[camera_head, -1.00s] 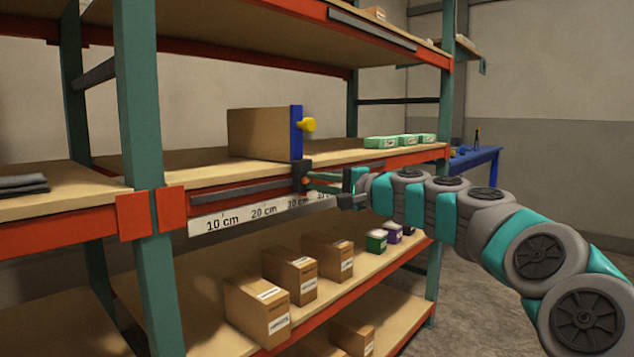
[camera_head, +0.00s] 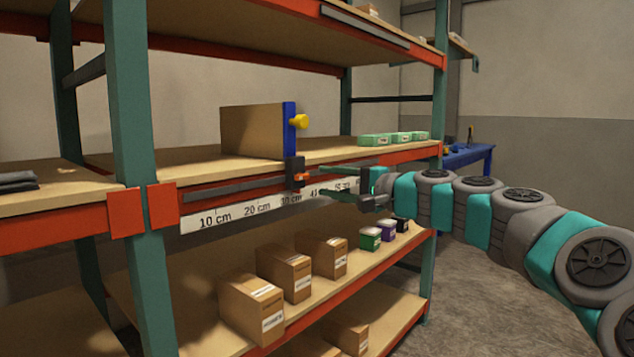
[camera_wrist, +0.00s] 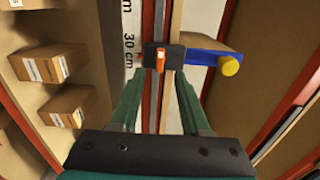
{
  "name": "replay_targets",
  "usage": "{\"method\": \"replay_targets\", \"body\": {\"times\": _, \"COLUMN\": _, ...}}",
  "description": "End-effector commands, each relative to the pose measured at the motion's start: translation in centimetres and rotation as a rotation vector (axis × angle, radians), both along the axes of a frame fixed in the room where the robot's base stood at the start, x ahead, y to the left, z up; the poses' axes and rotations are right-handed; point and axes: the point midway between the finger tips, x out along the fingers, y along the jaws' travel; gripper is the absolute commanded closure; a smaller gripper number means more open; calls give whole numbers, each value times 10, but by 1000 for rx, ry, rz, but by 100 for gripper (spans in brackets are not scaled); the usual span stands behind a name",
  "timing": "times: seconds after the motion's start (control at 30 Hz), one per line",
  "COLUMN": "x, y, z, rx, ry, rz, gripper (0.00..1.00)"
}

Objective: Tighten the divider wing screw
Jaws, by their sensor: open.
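The orange wing screw (camera_head: 300,179) sits on a black clamp block (camera_head: 293,168) at the shelf's front rail, below the blue divider (camera_head: 289,130) with its yellow knob (camera_head: 299,122). In the wrist view the wing screw (camera_wrist: 160,62) stands nearly upright in the picture, slightly tilted, on the black block (camera_wrist: 150,56). The blue divider (camera_wrist: 203,62) and yellow knob (camera_wrist: 229,66) are to its right. My gripper (camera_head: 325,182) is open and empty, in front of the screw and apart from it. In the wrist view its fingers (camera_wrist: 157,80) point at the block, one on each side of the screw.
A ruler strip (camera_head: 250,209) runs along the shelf front. A large cardboard box (camera_head: 252,131) stands left of the divider. Green boxes (camera_head: 392,138) lie farther right on this shelf. Brown cartons (camera_head: 284,272) stand on the shelf below. A blue table (camera_head: 468,154) is behind.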

Motion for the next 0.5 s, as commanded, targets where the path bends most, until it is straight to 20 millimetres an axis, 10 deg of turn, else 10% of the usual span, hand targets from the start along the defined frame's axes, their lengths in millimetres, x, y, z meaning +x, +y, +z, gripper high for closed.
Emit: {"method": "replay_targets", "body": {"times": 0.5, "x": -14, "y": -19, "z": -1, "rx": 0, "ry": 1, "rz": 0, "gripper": 54}}
